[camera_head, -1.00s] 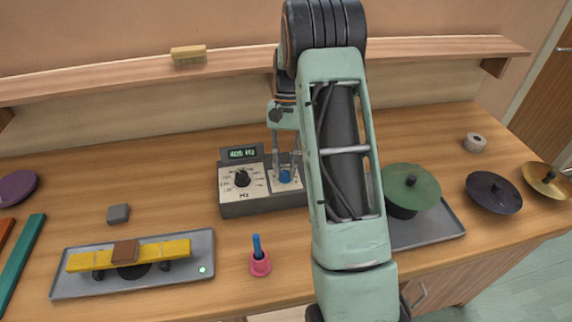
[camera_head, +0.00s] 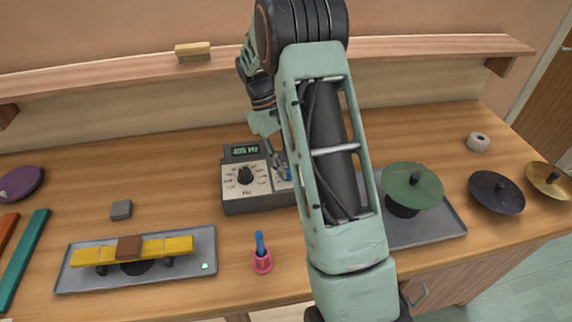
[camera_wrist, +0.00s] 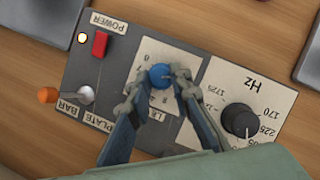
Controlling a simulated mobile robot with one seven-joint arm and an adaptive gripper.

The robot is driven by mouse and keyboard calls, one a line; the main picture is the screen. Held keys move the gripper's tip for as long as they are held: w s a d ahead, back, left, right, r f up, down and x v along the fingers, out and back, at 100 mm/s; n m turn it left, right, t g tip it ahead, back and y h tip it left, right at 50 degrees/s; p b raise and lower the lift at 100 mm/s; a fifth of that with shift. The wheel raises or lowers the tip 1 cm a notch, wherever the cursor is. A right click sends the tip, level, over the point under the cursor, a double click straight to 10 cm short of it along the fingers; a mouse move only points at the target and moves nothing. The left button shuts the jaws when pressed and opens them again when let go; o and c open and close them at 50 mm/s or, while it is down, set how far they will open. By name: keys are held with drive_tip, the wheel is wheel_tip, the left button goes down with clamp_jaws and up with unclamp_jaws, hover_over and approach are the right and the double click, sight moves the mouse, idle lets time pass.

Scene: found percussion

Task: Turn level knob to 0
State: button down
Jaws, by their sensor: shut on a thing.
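The grey control box (camera_head: 250,206) stands on the bench, with a lit display (camera_head: 245,151) reading about 405 Hz. The blue level knob (camera_wrist: 160,76) sits on a white panel (camera_wrist: 150,48) marked with numerals, upside down in the wrist view. In the head view only a bit of the blue knob (camera_head: 287,174) shows beside my arm. My gripper (camera_wrist: 158,82) is shut on the blue knob, a fingertip on either side. It comes in slanted from the upper left in the head view (camera_head: 281,171). I cannot read the knob's pointer. The fingers hide part of the scale.
The black Hz knob (camera_wrist: 239,119) is close beside my fingers. A red power switch (camera_wrist: 101,44), a lit lamp (camera_wrist: 82,38) and an orange-tipped lever (camera_wrist: 66,95) are on the same box. A tray (camera_head: 66,280) with a yellow bar stands front left, a green cymbal (camera_head: 413,187) right.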

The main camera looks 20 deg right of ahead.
drive_tip(key=shift+a+n+t+h, duration=0.1)
drive_tip(key=shift+n+t+h, duration=0.2)
drive_tip(key=shift+n, duration=0.6)
drive_tip(key=c, duration=1.7)
unclamp_jaws()
drive_tip(key=shift+c, duration=0.2)
drive_tip(key=v, duration=1.2)
drive_tip(key=shift+w, duration=0.1)
